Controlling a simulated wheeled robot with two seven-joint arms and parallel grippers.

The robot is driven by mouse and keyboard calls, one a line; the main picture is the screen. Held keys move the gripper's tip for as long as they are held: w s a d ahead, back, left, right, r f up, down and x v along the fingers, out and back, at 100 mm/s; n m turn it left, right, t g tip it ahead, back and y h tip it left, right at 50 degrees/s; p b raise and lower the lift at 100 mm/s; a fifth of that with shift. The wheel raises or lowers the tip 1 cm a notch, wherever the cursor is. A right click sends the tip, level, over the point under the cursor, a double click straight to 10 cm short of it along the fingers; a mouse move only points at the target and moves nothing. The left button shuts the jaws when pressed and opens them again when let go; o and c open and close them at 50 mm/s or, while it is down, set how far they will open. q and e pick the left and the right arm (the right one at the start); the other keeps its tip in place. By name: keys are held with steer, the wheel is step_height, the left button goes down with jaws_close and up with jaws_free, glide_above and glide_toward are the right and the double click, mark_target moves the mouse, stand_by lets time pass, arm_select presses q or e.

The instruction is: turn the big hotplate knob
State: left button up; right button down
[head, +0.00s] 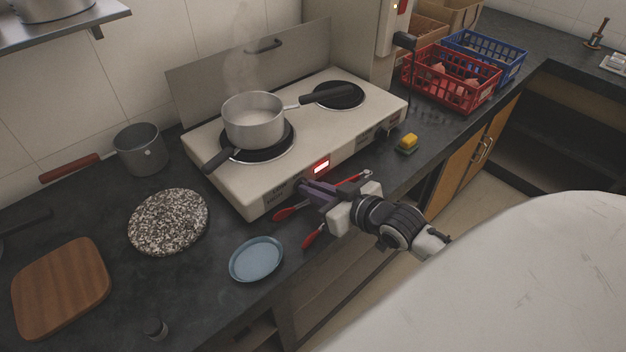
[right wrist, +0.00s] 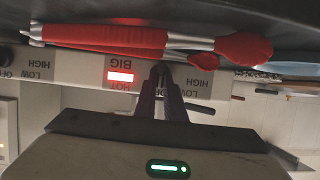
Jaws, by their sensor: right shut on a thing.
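The white two-plate hotplate (head: 235,187) stands against the wall with its lid raised. My right gripper (head: 303,187) is at its front face and shut on the big hotplate knob, beside the lit red HOT light (head: 320,167). In the right wrist view its fingers (right wrist: 163,75) are close together between the BIG and HIGH labels; they hide most of the knob, so its pointing cannot be told. The lit HOT light (right wrist: 121,77) shows beside them. A steaming pot (head: 253,120) sits on the near-left plate. My left gripper is not in view.
Red-handled tools (right wrist: 105,38) lie at the counter edge close to my right gripper. A blue plate (head: 257,259), a speckled round board (head: 168,222) and a yellow sponge (head: 408,141) are nearby. A pan (head: 141,150) and wooden board (head: 60,287) are left.

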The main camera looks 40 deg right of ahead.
steer(key=c, duration=2.1)
jaws_free()
steer(key=v, duration=1)
steer(key=shift+s+r, duration=0.1)
steer(key=s+a+f+n+g+h, duration=0.1)
steer(key=s+a+f+g, duration=0.9)
steer(key=s, duration=0.4)
steer(key=w+a+f+t, duration=0.1)
steer(key=a+f, duration=0.1)
steer(key=f, duration=0.2)
steer(key=w+a+f+t+y, duration=0.1)
steer(key=a+f+t, duration=0.1)
steer(key=f, duration=0.2)
steer(key=w+a+f+t+y, duration=0.1)
steer(key=w+a+f+t, duration=0.1)
steer(key=f, duration=0.1)
steer(key=shift+w+a+f, duration=0.1)
steer(key=shift+w+f, duration=0.05)
steer(key=shift+f, duration=0.25)
